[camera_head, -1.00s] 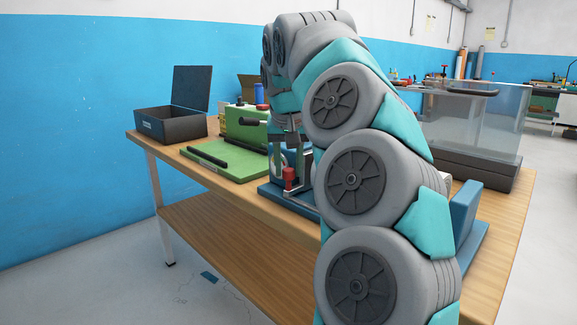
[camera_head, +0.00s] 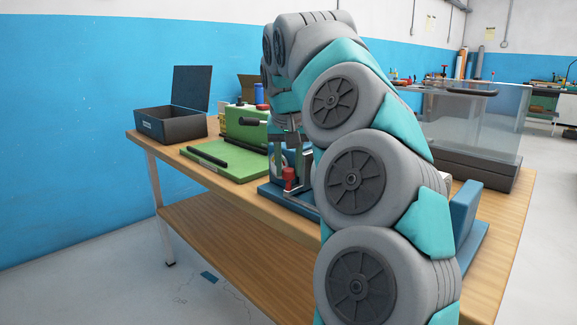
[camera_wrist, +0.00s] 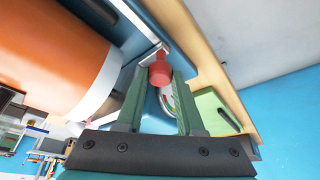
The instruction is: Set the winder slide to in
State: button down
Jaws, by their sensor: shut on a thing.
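The winder has a blue base (camera_head: 268,190) on the wooden bench, mostly hidden behind my arm. Its red knob (camera_head: 290,178) stands at the front on a pale metal bar. In the wrist view the red knob (camera_wrist: 160,72) lies between the tips of my gripper's two green fingers (camera_wrist: 158,78), which are shut on it. My gripper (camera_head: 289,165) also shows in the head view, reaching down to the knob. A large orange roll (camera_wrist: 45,55) with a white rim is beside the fingers in the wrist view. A round dial is partly visible behind the knob.
A green board (camera_head: 222,160) with a black bar lies left of the winder. An open dark box (camera_head: 172,126) stands at the bench's far left. A clear tank (camera_head: 475,120) stands on the right. The bench's front edge is close to the knob.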

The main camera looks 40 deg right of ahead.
dwell(0.4)
jog(key=s+b, duration=0.1)
jog(key=s, duration=0.1)
jog(key=s+b, duration=0.1)
jog(key=s, duration=0.1)
jog(key=shift+s+d, duration=0.2)
jog(key=shift+s, duration=0.2)
jog(key=c, duration=0.5)
grip_release()
jog(key=shift+s, duration=0.1)
jog(key=p+v, duration=0.1)
jog(key=v, duration=0.7)
